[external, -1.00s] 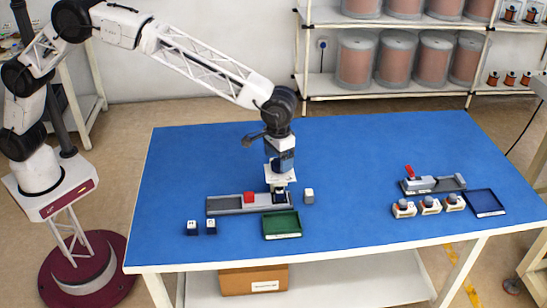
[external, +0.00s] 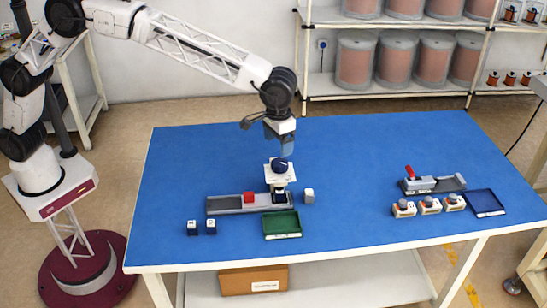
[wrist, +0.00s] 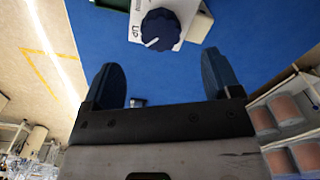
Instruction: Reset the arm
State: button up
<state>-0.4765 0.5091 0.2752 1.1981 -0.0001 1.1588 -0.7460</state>
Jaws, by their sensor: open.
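My gripper (external: 281,143) is open and empty. It hangs above a white press-like unit (external: 279,176) with a dark blue knob (external: 279,165) on top. In the wrist view both fingers are spread (wrist: 161,72), and the knob (wrist: 160,29) with its white pointer line lies beyond the fingertips, apart from them. The letters "UP" show beside the knob on the white top.
The unit stands at the right end of a grey track (external: 225,205) with a red block (external: 249,197). Around it are a green tray (external: 282,225), a pale block (external: 309,196) and two small blocks (external: 201,227). A red-handled fixture (external: 433,184) and blue tray (external: 485,203) are right. The back table is clear.

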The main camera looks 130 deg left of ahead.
jog(key=s+d+r+m, duration=0.2)
jog(key=s+d+r, duration=0.35)
jog(key=d, duration=0.35)
jog(key=s+d+r+m, duration=0.2)
jog(key=s+d+r, duration=0.35)
jog(key=d, duration=0.25)
jog(key=s+d+r+m+t, duration=0.1)
jog(key=s+d+r+m, duration=0.15)
jog(key=s+d, duration=0.45)
jog(key=s+d+r+m, duration=0.1)
jog(key=s+d+r, duration=0.3)
jog(key=s+d, duration=0.4)
jog(key=s+d+f+m, duration=0.2)
jog(key=s+d, duration=0.3)
jog(key=s, duration=0.7)
jog(key=s+d+f+m+t, duration=0.1)
jog(key=s+d, duration=0.4)
jog(key=s, duration=0.7)
jog(key=s+d+f+m, duration=0.3)
jog(key=s+d+f, duration=0.1)
jog(key=s, duration=0.8)
jog(key=shift+d+f+m+t, duration=0.3)
jog(key=shift+d+f+m, duration=0.05)
jog(key=shift+d, duration=0.45)
